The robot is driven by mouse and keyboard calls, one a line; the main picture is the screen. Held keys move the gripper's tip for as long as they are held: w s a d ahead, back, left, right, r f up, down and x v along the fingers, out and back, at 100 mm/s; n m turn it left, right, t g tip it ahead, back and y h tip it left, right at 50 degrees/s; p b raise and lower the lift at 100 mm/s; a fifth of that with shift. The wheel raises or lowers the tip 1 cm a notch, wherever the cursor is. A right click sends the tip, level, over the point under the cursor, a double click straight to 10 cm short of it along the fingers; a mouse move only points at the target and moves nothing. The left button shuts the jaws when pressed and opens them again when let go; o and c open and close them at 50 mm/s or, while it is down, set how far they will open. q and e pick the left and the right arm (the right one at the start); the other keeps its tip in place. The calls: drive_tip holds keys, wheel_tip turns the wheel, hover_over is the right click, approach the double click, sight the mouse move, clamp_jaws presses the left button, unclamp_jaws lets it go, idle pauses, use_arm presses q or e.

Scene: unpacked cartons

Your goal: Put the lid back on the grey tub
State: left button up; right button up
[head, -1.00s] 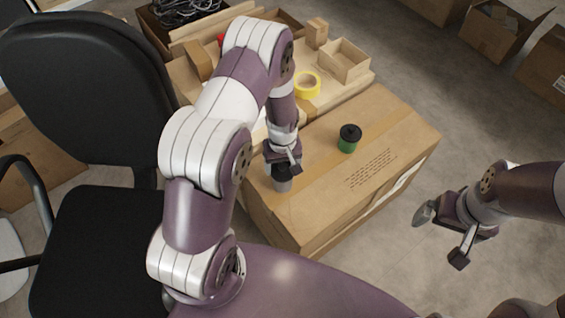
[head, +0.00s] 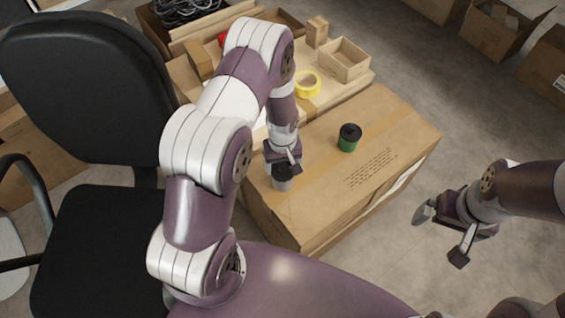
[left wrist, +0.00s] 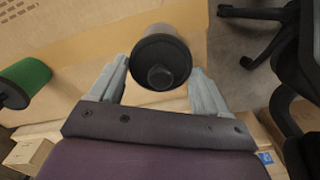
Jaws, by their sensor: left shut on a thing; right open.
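The grey tub (head: 284,186) stands on the near left part of the big carton, partly hidden by my left gripper (head: 283,168). A round black lid (left wrist: 178,55) with a knob shows in the left wrist view, between the fingers of my left gripper (left wrist: 160,66), which is shut on it. The lid is over the tub's mouth; I cannot tell whether it is fully seated. A green tub (head: 347,145) with a black lid (head: 350,131) stands upright further right on the carton; it also shows in the left wrist view (left wrist: 28,78). My right gripper (head: 441,236) is open and empty, right of the carton.
The big closed carton (head: 390,125) has bare top around the tubs. Behind it stand a wooden tray with a yellow tape roll (head: 307,84), an open wooden box (head: 345,62) and blocks. A black office chair (head: 85,90) is at left. Open cartons (head: 500,30) are at back right.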

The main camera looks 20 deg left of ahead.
idle(0.4)
use_arm(q)
drive_tip(key=o, duration=1)
drive_tip(key=shift+c, duration=0.2)
drive_tip(key=shift+r, duration=0.1)
wheel_tip(320, 180, up, 7)
drive_tip(key=p, duration=0.6)
drive_tip(key=shift+p, duration=0.4)
clamp_jaws()
